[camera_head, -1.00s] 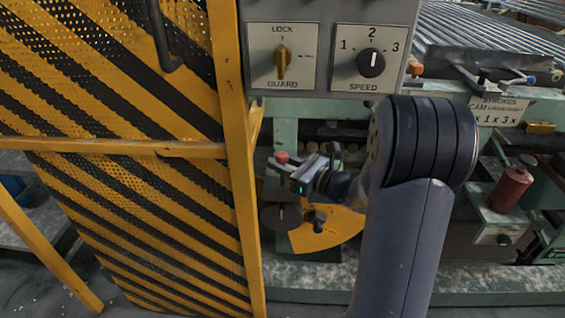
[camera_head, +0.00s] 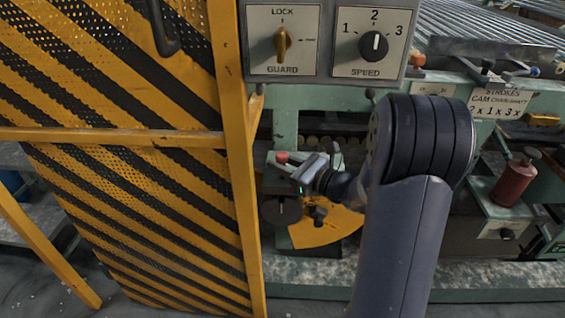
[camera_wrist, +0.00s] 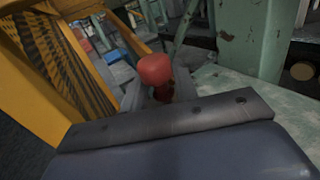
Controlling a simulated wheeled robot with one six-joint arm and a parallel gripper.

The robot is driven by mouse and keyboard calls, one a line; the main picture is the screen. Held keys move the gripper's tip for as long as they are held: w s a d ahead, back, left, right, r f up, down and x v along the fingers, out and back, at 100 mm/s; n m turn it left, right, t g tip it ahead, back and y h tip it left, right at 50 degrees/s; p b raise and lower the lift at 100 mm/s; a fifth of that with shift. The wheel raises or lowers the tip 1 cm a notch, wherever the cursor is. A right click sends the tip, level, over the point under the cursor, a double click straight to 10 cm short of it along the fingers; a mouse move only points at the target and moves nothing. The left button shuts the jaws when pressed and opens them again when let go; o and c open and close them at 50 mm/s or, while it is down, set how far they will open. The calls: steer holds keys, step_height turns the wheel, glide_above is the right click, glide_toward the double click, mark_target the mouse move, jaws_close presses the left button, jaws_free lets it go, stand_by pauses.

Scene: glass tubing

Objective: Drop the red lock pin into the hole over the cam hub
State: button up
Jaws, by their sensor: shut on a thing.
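The red lock pin shows as a small red knob (camera_head: 282,157) at the tip of my gripper (camera_head: 290,162) in the head view. In the wrist view the red lock pin (camera_wrist: 156,72) stands between the fingers of my gripper (camera_wrist: 155,92), which is shut on it. Its lower part is hidden by the gripper. Below it in the head view are a dark round disc (camera_head: 283,210) and a yellow cam plate (camera_head: 325,228) with a dark hub knob (camera_head: 318,214). I cannot make out the hole.
A yellow guard frame (camera_head: 243,190) with a striped mesh panel stands close on the left. A control box with a guard knob (camera_head: 282,42) and speed dial (camera_head: 373,46) hangs above. A red canister (camera_head: 515,180) stands at the right. Green machine framework surrounds the cam.

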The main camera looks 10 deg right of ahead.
steer(key=shift+f, duration=0.3)
steer(key=o, duration=1)
steer(key=shift+r, duration=0.1)
steer(key=shift+o, duration=0.2)
steer(key=shift+d, duration=0.1)
steer(key=p+v, duration=0.2)
steer(key=v, duration=0.8)
steer(key=shift+s+d, duration=0.15)
steer(key=shift+s, duration=0.2)
steer(key=shift+w, duration=0.1)
